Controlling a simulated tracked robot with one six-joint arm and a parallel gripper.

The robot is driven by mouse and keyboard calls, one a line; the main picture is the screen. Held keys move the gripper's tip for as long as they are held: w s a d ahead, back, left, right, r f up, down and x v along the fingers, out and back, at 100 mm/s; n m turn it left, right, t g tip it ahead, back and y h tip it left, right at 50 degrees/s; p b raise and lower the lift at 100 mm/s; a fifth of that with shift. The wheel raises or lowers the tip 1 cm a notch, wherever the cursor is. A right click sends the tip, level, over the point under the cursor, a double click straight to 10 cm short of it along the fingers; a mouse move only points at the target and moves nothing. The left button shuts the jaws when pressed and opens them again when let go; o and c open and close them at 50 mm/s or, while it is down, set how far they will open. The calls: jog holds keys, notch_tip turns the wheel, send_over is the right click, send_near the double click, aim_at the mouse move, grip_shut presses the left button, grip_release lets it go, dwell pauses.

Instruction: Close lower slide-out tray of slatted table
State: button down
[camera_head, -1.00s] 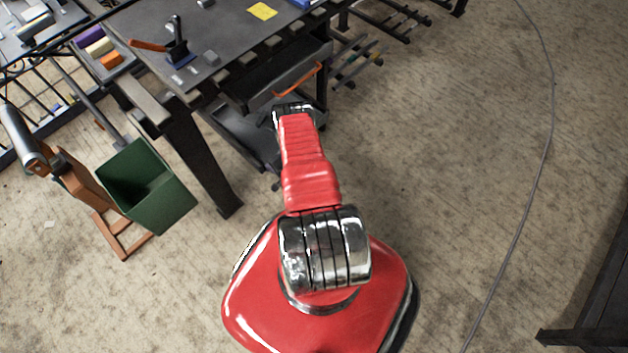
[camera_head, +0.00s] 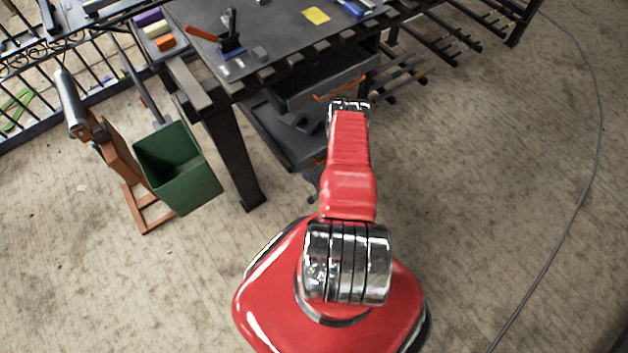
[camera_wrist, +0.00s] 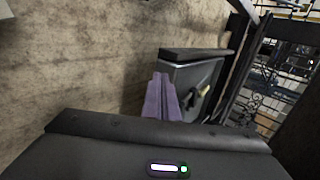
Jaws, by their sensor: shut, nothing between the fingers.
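The slatted table (camera_head: 285,50) is dark, with notched edges, at the top of the head view. The lower slide-out tray (camera_head: 275,135) is a dark grey surface low under the tabletop, sticking out toward my arm. Its right part is hidden behind my red arm. In the wrist view, my gripper (camera_wrist: 160,80) shows as purple fingers, shut and empty. Beyond them is a grey box-like panel (camera_wrist: 183,75) with a black top edge; I cannot tell for sure if it is the lower tray. Contact is unclear. My arm mostly hides the gripper in the head view.
An upper drawer (camera_head: 310,88) with an orange handle (camera_head: 340,84) sits under the tabletop. A green bin (camera_head: 180,170) and an orange stand (camera_head: 125,170) are left of the table leg (camera_head: 236,165). A cable (camera_head: 565,235) crosses the open floor at right.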

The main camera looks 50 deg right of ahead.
jog(key=shift+v, duration=2.85)
